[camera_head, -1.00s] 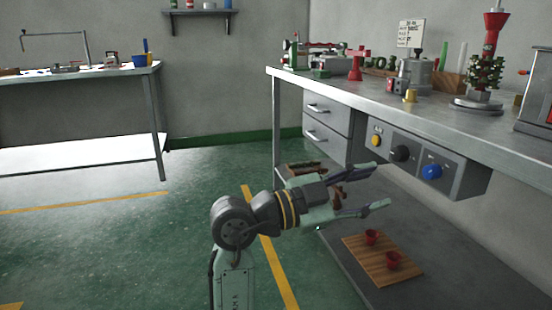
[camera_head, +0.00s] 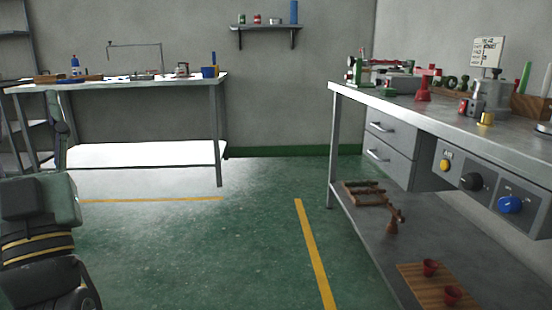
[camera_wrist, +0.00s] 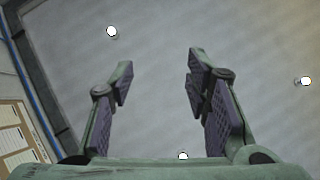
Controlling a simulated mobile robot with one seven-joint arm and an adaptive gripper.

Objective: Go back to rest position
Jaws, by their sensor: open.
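My gripper (camera_wrist: 158,85) is open in the wrist view, with its two fingers apart and nothing between them. It points up toward a grey ceiling with small round lights. In the head view my arm stands at the left edge, and one finger (camera_head: 56,125) shows above the wrist, in front of the back-left bench. The rest of the gripper is hidden or cut off there. It is clear of the right-hand workbench (camera_head: 345,90).
The workbench at right holds tools and red and green parts; red cups (camera_head: 430,267) stand on a wooden board (camera_head: 415,280) on its lower shelf. A second bench (camera_head: 150,86) stands at back left. A wall shelf (camera_head: 265,26) holds containers. The green floor between is open.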

